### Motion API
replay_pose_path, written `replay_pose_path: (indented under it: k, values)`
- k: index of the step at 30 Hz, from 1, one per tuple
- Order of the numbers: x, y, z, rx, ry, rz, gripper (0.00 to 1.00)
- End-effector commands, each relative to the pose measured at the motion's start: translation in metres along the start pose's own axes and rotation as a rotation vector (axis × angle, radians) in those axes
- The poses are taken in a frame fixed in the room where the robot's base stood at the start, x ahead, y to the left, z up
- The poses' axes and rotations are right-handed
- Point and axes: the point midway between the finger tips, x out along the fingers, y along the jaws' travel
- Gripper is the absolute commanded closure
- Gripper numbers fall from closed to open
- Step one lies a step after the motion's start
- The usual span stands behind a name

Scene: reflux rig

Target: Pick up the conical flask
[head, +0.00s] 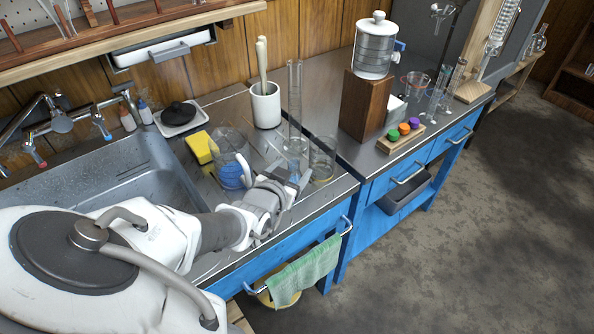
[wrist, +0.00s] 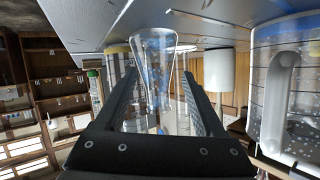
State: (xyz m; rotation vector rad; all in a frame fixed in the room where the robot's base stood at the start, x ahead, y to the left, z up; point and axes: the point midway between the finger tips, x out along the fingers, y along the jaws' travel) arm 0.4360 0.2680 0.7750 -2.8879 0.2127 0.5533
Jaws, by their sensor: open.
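The conical flask (head: 294,160) is clear glass and stands on the metal counter, partly hidden by my gripper in the head view. In the wrist view, where the counter is at the top, the flask (wrist: 156,62) is upside down in the picture, between the two fingers. My gripper (head: 287,184) is low over the counter at the flask. Its fingers (wrist: 158,82) are open, one on each side of the glass. I cannot tell whether either finger touches it.
A clear jug (head: 230,158) with a handle stands close left of my gripper; it fills the wrist view's right side (wrist: 284,95). A glass beaker (head: 323,160) stands close right. Behind are a tall glass cylinder (head: 295,95) and a white pot (head: 265,108). The sink (head: 95,180) is left.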

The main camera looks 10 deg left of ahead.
Motion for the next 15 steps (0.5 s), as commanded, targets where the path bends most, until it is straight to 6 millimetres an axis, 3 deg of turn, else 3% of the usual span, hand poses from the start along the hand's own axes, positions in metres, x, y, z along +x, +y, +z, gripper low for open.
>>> replay_pose_path:
  k: [11, 15]
  values:
    - [-0.0019, 0.0005, 0.0019, 0.000, 0.000, 0.000, 0.29]
    - [-0.0018, 0.0005, 0.0019, 0.000, 0.000, 0.000, 0.51]
